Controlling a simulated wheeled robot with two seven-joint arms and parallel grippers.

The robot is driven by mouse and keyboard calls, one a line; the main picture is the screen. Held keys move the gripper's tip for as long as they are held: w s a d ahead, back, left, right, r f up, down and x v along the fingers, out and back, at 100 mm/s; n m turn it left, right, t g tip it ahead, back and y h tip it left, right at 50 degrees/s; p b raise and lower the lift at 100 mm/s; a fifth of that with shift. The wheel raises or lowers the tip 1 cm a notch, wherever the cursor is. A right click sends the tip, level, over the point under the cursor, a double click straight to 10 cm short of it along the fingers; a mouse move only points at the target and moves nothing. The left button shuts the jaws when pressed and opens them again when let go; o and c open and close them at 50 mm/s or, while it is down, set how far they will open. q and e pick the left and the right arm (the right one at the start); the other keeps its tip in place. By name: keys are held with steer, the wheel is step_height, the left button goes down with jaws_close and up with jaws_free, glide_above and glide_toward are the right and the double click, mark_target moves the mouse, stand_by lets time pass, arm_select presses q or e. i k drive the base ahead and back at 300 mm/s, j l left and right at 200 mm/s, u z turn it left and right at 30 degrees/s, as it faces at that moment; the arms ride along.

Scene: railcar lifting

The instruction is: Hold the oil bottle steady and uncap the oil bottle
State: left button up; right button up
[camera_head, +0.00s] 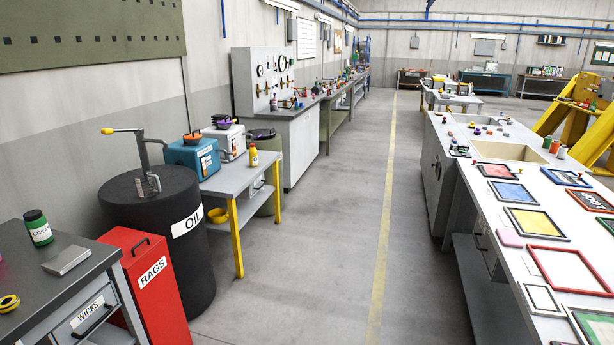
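A small yellow bottle with a red cap (253,156) stands upright on the grey bench with yellow legs (240,178), near its front right corner. Its label is too small to read, so I cannot tell for sure that it is the oil bottle. The cap sits on top of it. A large black drum labelled OIL (190,250), with a hand pump on top (146,165), stands left of the bench. Neither of my grippers is in view.
A red RAGS bin (150,290) and a dark-topped cabinet with a green GREASE jar (38,228) are at the near left. A blue box (192,158) stands on the bench. A long white table (510,225) lines the right. The aisle floor (320,220) is clear.

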mark_target(252, 152)
steer(key=i+u, duration=0.15)
steer(key=i, duration=0.75)
steer(key=i+l+u, duration=0.15)
steer(key=i, duration=0.7)
steer(key=i+z, duration=0.1)
steer(key=i, duration=0.8)
steer(key=i+j+z, duration=0.1)
steer(key=i, duration=0.8)
